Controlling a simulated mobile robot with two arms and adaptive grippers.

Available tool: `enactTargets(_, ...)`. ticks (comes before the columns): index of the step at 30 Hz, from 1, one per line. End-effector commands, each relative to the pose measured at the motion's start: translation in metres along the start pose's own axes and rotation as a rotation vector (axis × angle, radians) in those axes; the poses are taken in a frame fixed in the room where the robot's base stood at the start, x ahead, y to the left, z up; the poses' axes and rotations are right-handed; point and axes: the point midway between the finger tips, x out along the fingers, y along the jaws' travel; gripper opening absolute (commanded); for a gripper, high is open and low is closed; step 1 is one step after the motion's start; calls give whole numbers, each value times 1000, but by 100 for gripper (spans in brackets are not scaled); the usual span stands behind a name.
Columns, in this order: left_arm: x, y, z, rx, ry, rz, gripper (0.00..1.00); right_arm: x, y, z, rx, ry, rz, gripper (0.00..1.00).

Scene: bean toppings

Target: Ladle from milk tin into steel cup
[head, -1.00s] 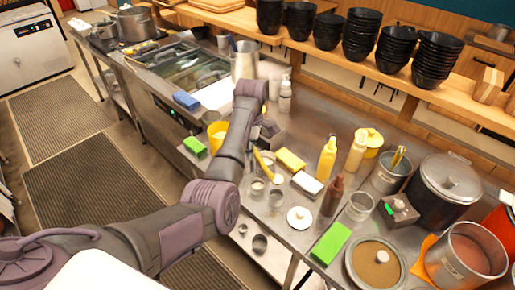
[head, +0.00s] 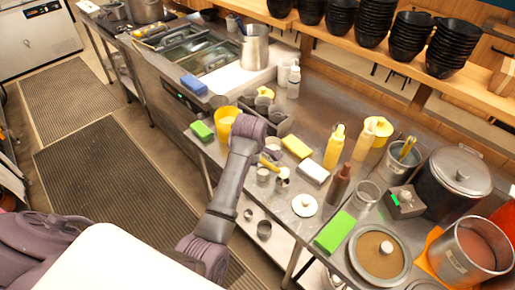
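A small tin with pale contents (head: 263,174), which looks like the milk tin, stands near the counter's front edge. A small steel cup (head: 282,187) stands just right of it. A ladle with a yellow handle (head: 270,163) slants down to the right, and its small metal bowl (head: 283,173) appears over or at the cup's rim; I cannot tell if they touch. My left gripper (head: 267,153) appears shut on the ladle's handle, with its fingers mostly hidden behind my wrist. My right gripper is not in view.
A white lid (head: 304,205), a white-topped block (head: 314,173), a yellow sponge (head: 297,147) and a brown bottle (head: 338,184) stand close on the right. A grey bin of cups (head: 277,126) is behind, and a yellow cup (head: 226,121) is to the left.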

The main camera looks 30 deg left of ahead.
Motion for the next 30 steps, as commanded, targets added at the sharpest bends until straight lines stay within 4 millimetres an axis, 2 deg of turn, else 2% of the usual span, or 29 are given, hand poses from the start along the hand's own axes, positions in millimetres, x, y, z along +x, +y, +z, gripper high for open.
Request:
enactTargets(1, 0, -10, -1, 0, 1, 42, 0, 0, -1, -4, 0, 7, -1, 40)
enactTargets(7, -3, -34, -1, -1, -1, 222, 0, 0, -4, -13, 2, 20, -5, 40)
enactTargets(9, 8, -39, -1, -2, -14, 271, 0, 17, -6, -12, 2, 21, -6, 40)
enactTargets(30, 34, -74, -11, 25, -88, 635, 0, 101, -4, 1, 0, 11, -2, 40)
